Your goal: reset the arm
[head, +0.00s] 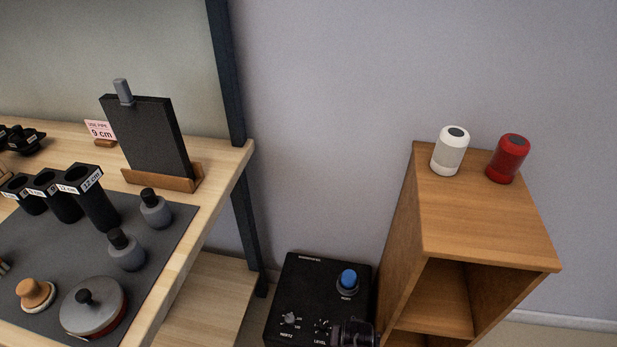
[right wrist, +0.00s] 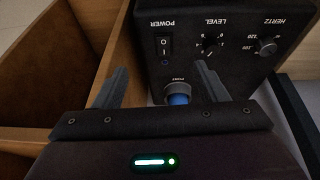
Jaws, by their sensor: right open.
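My right gripper (right wrist: 160,84) is open and empty in the right wrist view, its two fingers apart. Between and beyond the fingers is the blue button (right wrist: 179,99) of a black control box (right wrist: 240,75). The box carries a power switch, a level knob and a hertz knob. In the head view the box (head: 303,273) stands low between table and shelf, its blue button (head: 348,278) uncovered. A dark part of my right gripper (head: 355,333) shows at the bottom edge, over the box's front corner. My left gripper is not in view.
A wooden shelf (head: 475,225) right of the box carries a white speaker (head: 450,151) and a red speaker (head: 508,158). A wooden table (head: 222,163) at left holds black tubes, grey weights and a black panel in a wooden stand. A dark post rises at its corner.

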